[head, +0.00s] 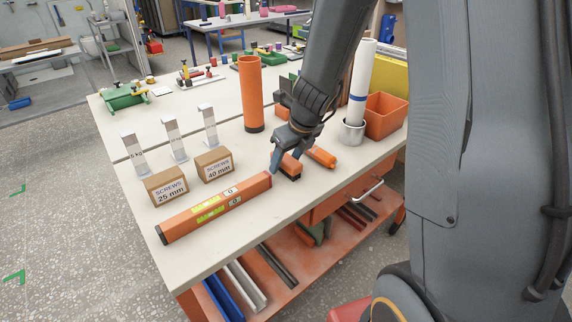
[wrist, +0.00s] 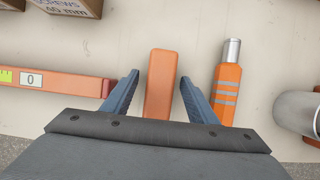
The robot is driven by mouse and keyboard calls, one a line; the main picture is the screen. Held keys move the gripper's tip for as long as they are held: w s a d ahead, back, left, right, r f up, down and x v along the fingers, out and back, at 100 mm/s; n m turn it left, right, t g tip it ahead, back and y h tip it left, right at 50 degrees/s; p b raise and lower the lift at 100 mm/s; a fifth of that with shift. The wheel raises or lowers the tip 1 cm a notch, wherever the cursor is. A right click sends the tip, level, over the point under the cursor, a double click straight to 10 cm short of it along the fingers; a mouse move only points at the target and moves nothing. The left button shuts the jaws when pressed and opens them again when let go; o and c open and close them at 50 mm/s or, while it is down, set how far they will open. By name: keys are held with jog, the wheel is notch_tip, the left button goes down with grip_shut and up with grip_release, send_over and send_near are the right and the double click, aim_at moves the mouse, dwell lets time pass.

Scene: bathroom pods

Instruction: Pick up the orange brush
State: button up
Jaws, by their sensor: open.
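The orange brush (head: 291,166) lies on the pale worktop near its front edge, an orange block with a dark underside. In the wrist view the brush (wrist: 162,72) points away from me, between the two blue-grey fingers. My gripper (head: 284,160) reaches down over it from above. In the wrist view my gripper (wrist: 159,82) is open, one finger on each side of the brush with gaps showing. The near end of the brush is hidden behind the gripper body.
An orange tool with grey stripes (wrist: 227,90) lies close right of the right finger. An orange spirit level (head: 215,207) ends close to the left finger. Screw boxes (head: 167,188), an orange tube (head: 251,95), a metal cup (head: 353,132) and an orange bin (head: 385,118) stand around.

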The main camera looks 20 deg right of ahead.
aim_at(286, 157)
jog(key=c, duration=1.3)
jog(key=shift+o, duration=0.2)
jog(key=shift+r, duration=0.1)
notch_tip(286, 157, up, 10)
jog(key=p, duration=0.4)
jog(key=shift+r, duration=0.2)
jog(key=o, duration=0.4)
jog(key=shift+c, duration=0.8)
jog(key=shift+f, duration=0.2)
